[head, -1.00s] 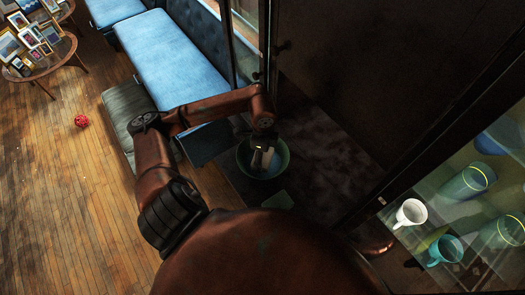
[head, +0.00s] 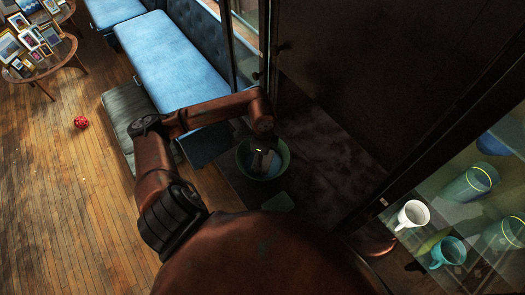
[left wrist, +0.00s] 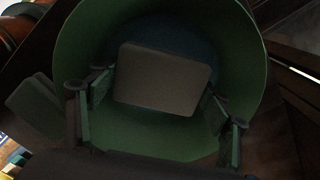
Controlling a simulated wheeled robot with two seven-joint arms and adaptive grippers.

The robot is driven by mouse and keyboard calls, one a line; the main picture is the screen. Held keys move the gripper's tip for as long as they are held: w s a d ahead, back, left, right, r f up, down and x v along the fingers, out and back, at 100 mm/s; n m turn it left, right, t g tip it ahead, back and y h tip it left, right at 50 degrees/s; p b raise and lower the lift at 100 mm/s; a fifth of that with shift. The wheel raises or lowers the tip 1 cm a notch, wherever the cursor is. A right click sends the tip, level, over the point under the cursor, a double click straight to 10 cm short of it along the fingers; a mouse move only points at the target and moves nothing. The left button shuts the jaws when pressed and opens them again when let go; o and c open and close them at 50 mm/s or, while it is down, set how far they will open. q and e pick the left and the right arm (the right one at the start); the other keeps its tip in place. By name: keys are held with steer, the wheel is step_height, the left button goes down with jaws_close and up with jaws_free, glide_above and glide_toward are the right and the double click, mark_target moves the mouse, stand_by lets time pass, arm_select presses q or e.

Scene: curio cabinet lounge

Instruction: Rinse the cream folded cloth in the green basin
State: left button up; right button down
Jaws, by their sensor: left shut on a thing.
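The green basin (head: 283,155) stands on a dark surface below my left arm. It also shows in the left wrist view (left wrist: 165,143), with bluish water inside. My left gripper (head: 261,151) reaches down into it. The cream folded cloth (left wrist: 165,78) shows as a dull grey-brown rounded slab between the two fingers of my left gripper (left wrist: 158,100), inside the basin's rim. The gripper is shut on it. In the head view the cloth (head: 267,162) is small and dim. Whether it touches the water is hard to tell. My right gripper is not in view.
A flat green square (head: 277,202) lies beside the basin. A glass cabinet at the right holds a white mug (head: 412,214) and a teal mug (head: 448,251). A blue bench (head: 180,65) is at the upper left. A red ball (head: 81,122) lies on the floor.

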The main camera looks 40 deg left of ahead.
arm_select(q)
steer(key=shift+r, duration=0.1)
stand_by(0.3)
steer(key=shift+r+p, duration=1.45)
steer(key=shift+r, duration=0.65)
steer(key=shift+r+p, duration=1.5)
steer(key=shift+r, duration=1)
steer(key=shift+r+p, duration=1.5)
steer(key=shift+r, duration=0.95)
